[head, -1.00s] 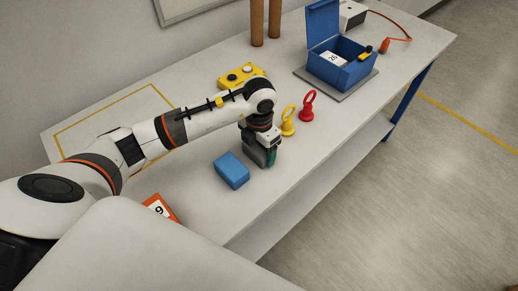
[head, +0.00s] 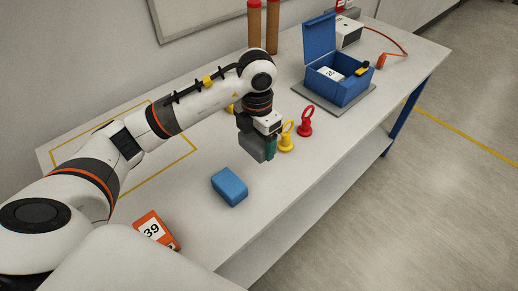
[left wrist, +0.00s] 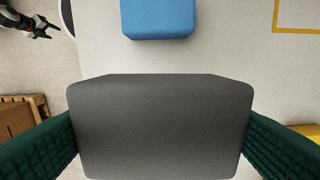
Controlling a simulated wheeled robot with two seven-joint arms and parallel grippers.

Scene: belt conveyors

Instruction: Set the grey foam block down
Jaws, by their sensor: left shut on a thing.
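My left gripper (head: 263,148) is shut on the grey foam block (head: 252,146), near the middle of the head view. In the left wrist view the grey foam block (left wrist: 160,128) fills the lower middle, with a green finger pad on each side. It appears held above the white table (head: 200,236); the gap beneath is not clear. A blue block (head: 229,187) lies on the table nearer than the gripper, and shows at the top of the left wrist view (left wrist: 158,18). A dark gripper, apparently my right one (left wrist: 38,27), shows small at that view's top left.
A yellow ringed piece (head: 286,140) and a red one (head: 305,123) stand just right of the grey block. An open blue box (head: 340,88) is farther back. A 39 card (head: 155,231) is at the near left. A yellow outline (head: 180,158) marks bare table behind my arm.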

